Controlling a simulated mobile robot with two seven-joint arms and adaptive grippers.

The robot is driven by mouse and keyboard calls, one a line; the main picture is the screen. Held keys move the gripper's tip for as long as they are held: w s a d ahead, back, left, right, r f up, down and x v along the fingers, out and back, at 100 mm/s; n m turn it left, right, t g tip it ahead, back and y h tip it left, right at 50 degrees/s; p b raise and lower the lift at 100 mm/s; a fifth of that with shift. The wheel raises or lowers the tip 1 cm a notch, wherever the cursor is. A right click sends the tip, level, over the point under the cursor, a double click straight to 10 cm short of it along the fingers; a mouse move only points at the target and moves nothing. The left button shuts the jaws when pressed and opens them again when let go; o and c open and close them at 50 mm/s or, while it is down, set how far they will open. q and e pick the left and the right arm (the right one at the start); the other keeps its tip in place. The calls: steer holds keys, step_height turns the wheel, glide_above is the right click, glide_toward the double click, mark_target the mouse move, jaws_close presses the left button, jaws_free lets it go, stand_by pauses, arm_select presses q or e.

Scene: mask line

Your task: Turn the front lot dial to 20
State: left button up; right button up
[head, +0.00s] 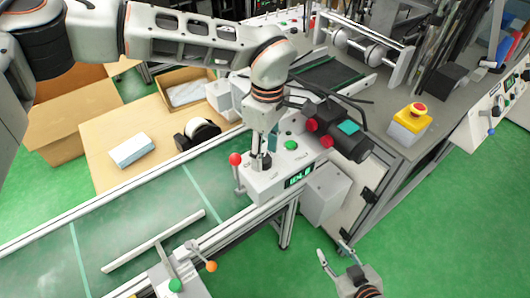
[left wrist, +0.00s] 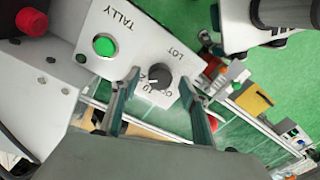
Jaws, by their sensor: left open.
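The lot dial (left wrist: 160,76) is a round dark grey knob on a white panel (left wrist: 118,56), beside the printed word LOT. Numbers are printed around it, partly covered; I can make out a 10, but not the exact setting. My left gripper (left wrist: 161,84) is open, with one finger on each side of the dial; I cannot tell if they touch it. In the head view, my left gripper (head: 262,158) points down over the white control box (head: 266,184) and largely hides the dial. My right gripper (head: 333,249) is open and empty at the lower right.
A green button (left wrist: 104,46) marked TALLY sits beside the dial. The box has a lit green display (head: 299,175) and a red-knobbed lever (head: 236,160). A dark device with red knobs (head: 335,130) stands close behind. A yellow emergency-stop box (head: 410,120) is at right.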

mark_target(266, 157)
arm_select(q)
step_height(266, 157, up, 11)
steer(key=shift+w+d, duration=0.15)
steer(key=shift+w, duration=0.1)
steer(key=shift+r, duration=0.1)
stand_by(0.4)
